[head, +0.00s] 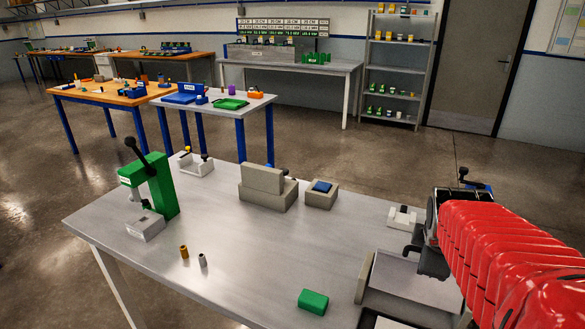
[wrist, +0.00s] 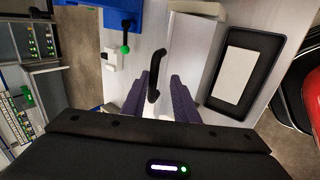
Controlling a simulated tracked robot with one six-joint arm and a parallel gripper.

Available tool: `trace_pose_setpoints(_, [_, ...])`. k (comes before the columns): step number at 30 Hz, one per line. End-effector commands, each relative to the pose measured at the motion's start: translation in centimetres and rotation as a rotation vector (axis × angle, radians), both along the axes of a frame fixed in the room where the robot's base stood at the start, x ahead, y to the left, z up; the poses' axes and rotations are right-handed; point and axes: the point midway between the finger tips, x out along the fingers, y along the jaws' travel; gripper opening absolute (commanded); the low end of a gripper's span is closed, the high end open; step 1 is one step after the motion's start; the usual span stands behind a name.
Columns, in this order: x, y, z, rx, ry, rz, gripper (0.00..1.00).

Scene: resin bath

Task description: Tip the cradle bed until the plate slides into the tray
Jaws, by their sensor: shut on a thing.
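The grey cradle bed (head: 400,275) stands at the right front of the metal table, partly behind my arm. It also shows in the wrist view (wrist: 188,55). A black curved handle (wrist: 154,80) is at its side. My gripper (head: 428,262) is shut on this handle, with the purple fingers (wrist: 163,100) on either side of it. The black-rimmed tray (wrist: 212,100) lies beside the bed; in the head view only a corner shows at the bottom edge. A pale flat rectangle (wrist: 240,76) lies within the tray and looks like the plate, though I cannot be sure.
A white fixture (head: 402,217) with a black knob stands behind the bed. A green block (head: 313,301) lies to its left. Grey blocks (head: 267,190), a green press (head: 155,190) and two small cylinders (head: 184,251) stand farther left. The table's middle is clear.

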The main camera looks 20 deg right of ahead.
Motion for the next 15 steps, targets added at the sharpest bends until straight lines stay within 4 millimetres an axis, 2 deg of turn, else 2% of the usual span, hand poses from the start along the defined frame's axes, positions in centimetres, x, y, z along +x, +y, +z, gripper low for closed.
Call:
trace_pose_setpoints(1, [-0.29, 0.19, -0.51, 0.009, 0.012, -0.002, 0.22])
trace_pose_setpoints(4, [-0.27, 0.19, -0.44, 0.008, 0.010, -0.001, 0.29])
trace_pose_setpoints(15, [-0.13, 0.09, -0.08, 0.002, 0.002, -0.001, 0.29])
